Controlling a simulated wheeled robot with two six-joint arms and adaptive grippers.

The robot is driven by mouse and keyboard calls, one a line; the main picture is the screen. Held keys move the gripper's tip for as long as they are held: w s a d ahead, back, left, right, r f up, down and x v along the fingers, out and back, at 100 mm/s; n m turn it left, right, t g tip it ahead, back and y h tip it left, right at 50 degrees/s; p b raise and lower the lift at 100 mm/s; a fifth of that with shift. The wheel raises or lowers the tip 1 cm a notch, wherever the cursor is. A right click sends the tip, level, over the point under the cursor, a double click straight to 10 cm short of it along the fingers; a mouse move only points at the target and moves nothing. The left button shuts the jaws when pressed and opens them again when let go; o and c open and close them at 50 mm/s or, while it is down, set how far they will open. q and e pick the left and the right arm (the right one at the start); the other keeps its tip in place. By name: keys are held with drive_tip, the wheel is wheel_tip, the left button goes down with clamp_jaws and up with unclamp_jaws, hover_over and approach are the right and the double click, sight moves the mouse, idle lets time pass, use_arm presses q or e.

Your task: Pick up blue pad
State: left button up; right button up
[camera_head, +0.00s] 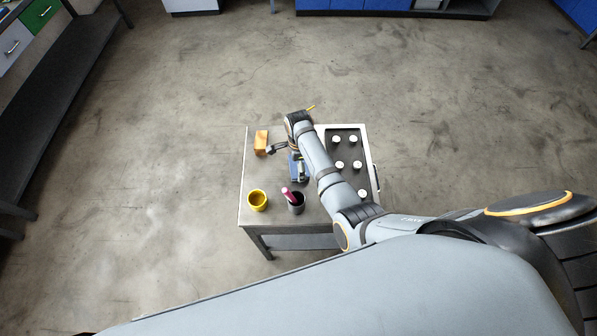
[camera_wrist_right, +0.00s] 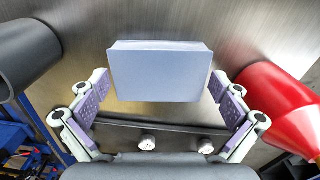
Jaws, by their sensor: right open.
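The blue pad (camera_head: 297,170) lies on the table, partly hidden under my right arm in the head view. In the right wrist view it is a pale blue block (camera_wrist_right: 160,74) between the fingertips, with a gap on each side. My right gripper (camera_head: 287,159) is over the pad in the head view. In the wrist view its two fingers (camera_wrist_right: 160,88) are spread apart and hold nothing. My left gripper is not in view.
An orange block (camera_head: 261,141) lies left of the gripper. A yellow cup (camera_head: 258,200) and a dark cup (camera_head: 297,207) with a red item in it stand at the near edge. A dark tray (camera_head: 345,150) with several white round pieces is on the right.

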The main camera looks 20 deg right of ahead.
drive_tip(key=shift+r, duration=0.1)
drive_tip(key=c, duration=0.8)
drive_tip(key=shift+r, duration=0.1)
drive_tip(key=shift+r, duration=0.55)
drive_tip(key=s+r, duration=0.1)
drive_tip(key=r, duration=0.1)
drive_tip(key=s+d+r, duration=0.1)
drive_tip(key=r, duration=0.1)
drive_tip(key=s+d+r, duration=0.1)
drive_tip(key=s+r, duration=0.1)
drive_tip(key=r, duration=0.1)
drive_tip(key=shift+d, duration=0.1)
drive_tip(key=s+d+r, duration=0.1)
drive_tip(key=s, duration=0.1)
drive_tip(key=s+d+r, duration=0.2)
drive_tip(key=s, duration=0.1)
drive_tip(key=s+d+r, duration=0.1)
drive_tip(key=s+r, duration=0.1)
drive_tip(key=s, duration=0.1)
drive_tip(key=shift+s+d, duration=0.2)
drive_tip(key=shift+d, duration=0.1)
drive_tip(key=shift+f, duration=0.1)
